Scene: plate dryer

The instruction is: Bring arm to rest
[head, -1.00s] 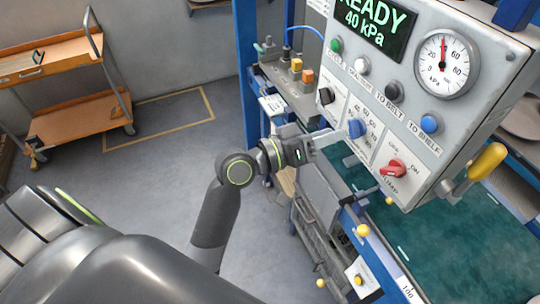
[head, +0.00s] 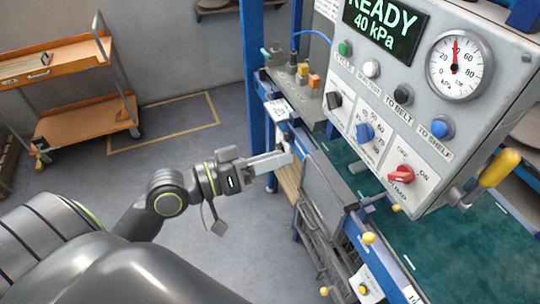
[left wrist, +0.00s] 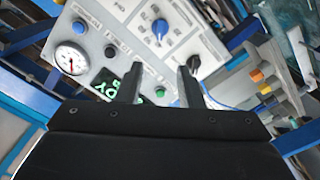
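My left arm reaches in from the lower left in the head view. Its gripper (head: 285,158) is to the left of the control panel (head: 478,120) and clear of it. In the left wrist view the two fingers of this gripper (left wrist: 160,82) stand apart with nothing between them. The blue selector knob (head: 365,132) on the panel also shows in the left wrist view (left wrist: 160,28). The red pump knob (head: 400,174) sits lower right of it. The display (head: 382,28) reads READY 40 kPa. My right gripper is not in view.
The blue machine frame (head: 254,75) and a dark green belt (head: 440,245) lie around the panel. A yellow-handled lever (head: 500,168) sticks out at right. An orange-topped trolley (head: 75,65) stands at the far left. The floor between is clear.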

